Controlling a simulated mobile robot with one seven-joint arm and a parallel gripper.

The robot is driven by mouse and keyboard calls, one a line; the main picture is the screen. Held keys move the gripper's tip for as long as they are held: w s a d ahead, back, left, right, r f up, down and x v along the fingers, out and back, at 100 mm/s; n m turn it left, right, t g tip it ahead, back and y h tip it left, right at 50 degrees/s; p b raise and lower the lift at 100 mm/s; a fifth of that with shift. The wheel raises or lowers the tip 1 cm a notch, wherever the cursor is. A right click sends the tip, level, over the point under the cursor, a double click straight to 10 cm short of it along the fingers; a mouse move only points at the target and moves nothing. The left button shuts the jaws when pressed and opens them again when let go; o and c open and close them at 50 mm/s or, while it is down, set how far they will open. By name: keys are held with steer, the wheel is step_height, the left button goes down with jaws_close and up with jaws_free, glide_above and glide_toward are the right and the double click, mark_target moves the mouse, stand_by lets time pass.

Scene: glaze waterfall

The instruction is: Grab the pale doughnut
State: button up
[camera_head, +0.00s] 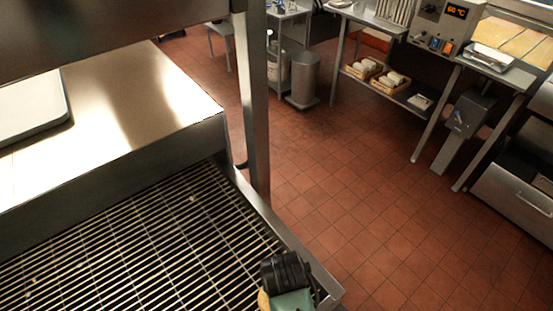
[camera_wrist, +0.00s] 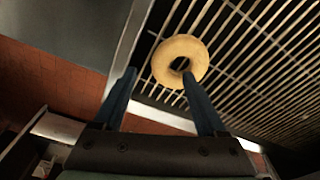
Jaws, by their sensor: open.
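The pale doughnut (camera_wrist: 163,62) is a tan ring with a dark hole. In the wrist view it lies on the wire rack, just beyond my fingertips. My gripper (camera_wrist: 158,74) is open, with one blue finger on each side. The right fingertip overlaps the ring's lower edge in the picture; I cannot tell if they touch. In the head view my gripper (camera_head: 286,270) is at the bottom, over the rack's right corner. A tan edge (camera_head: 263,300) shows beside it, probably the doughnut, mostly hidden or cut off.
The wire rack (camera_head: 120,255) is otherwise largely bare, with small crumbs. A metal rim (camera_head: 268,215) and an upright post (camera_head: 254,110) border it on the right. A steel surface with a pale tray (camera_head: 30,105) stands behind. Red tiled floor (camera_head: 350,210) lies beyond.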

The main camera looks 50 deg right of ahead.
mark_target(263, 300)
steer(key=shift+w+d+f+p, duration=0.1)
steer(key=shift+d+f+p, duration=0.1)
steer(key=shift+f, duration=1.1)
steer(key=shift+d+f+p, duration=0.1)
steer(key=shift+f+p, duration=0.05)
steer(key=shift+f, duration=1.1)
jaws_close()
